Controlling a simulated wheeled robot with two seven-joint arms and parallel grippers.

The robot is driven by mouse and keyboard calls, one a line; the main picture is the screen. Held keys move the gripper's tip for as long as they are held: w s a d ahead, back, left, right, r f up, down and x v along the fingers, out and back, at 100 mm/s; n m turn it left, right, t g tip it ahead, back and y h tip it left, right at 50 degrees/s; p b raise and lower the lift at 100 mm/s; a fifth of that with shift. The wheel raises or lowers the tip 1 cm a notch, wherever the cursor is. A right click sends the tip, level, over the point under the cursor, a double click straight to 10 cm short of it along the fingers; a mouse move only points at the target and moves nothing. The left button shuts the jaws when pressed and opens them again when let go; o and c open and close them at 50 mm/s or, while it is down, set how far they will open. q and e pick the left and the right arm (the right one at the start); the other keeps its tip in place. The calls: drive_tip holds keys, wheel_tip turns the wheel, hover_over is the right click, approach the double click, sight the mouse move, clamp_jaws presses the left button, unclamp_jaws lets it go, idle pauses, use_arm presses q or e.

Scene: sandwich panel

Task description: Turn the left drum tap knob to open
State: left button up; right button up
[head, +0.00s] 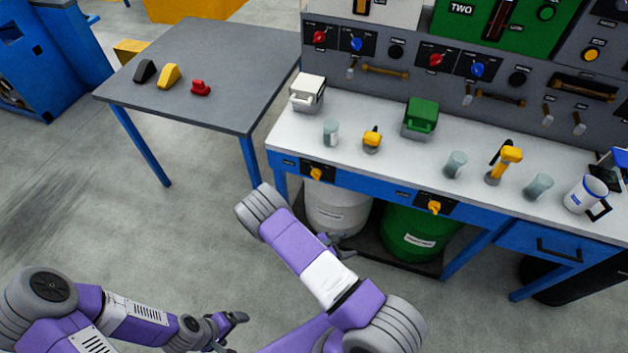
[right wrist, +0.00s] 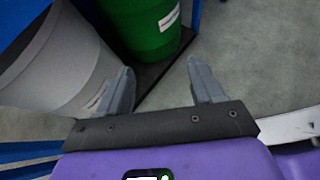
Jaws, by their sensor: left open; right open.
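The left drum tap knob (head: 316,173) is a yellow knob on a dark plate on the blue front edge of the workbench, above the white drum (head: 338,209). My right gripper (head: 345,247) is low in front of the drums, below and apart from the knob, partly hidden by my own arm. In the right wrist view its two grey fingers (right wrist: 162,88) are apart with nothing between them. The knob does not show in that view. My left gripper (head: 236,328) is open and empty, low over the floor at the bottom of the head view, well away from the knob.
A second yellow knob (head: 434,207) sits above the green drum (head: 418,232). The white benchtop (head: 400,149) carries several cups and devices. A grey side table (head: 232,85) stands at the left. The floor (head: 130,225) in front of it is clear.

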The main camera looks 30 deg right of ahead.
drive_tip(key=w+r+n+t+h, duration=0.1)
drive_tip(key=w+r+n+t, duration=0.1)
drive_tip(key=w+n+t, duration=0.3)
drive_tip(key=w+r+t+h, duration=0.2)
drive_tip(key=w+r, duration=0.1)
drive_tip(key=w, duration=0.4)
drive_tip(key=n+t, duration=0.4)
drive_tip(key=t, duration=0.1)
approach(314, 178)
drive_tip(key=x, duration=0.3)
drive_tip(key=shift+y, duration=0.4)
drive_tip(key=b+x, duration=0.2)
drive_tip(key=x, duration=0.5)
drive_tip(key=shift+s+r, duration=0.1)
drive_tip(key=shift+s, duration=0.05)
drive_tip(key=c, duration=1)
drive_tip(key=shift+c, duration=0.3)
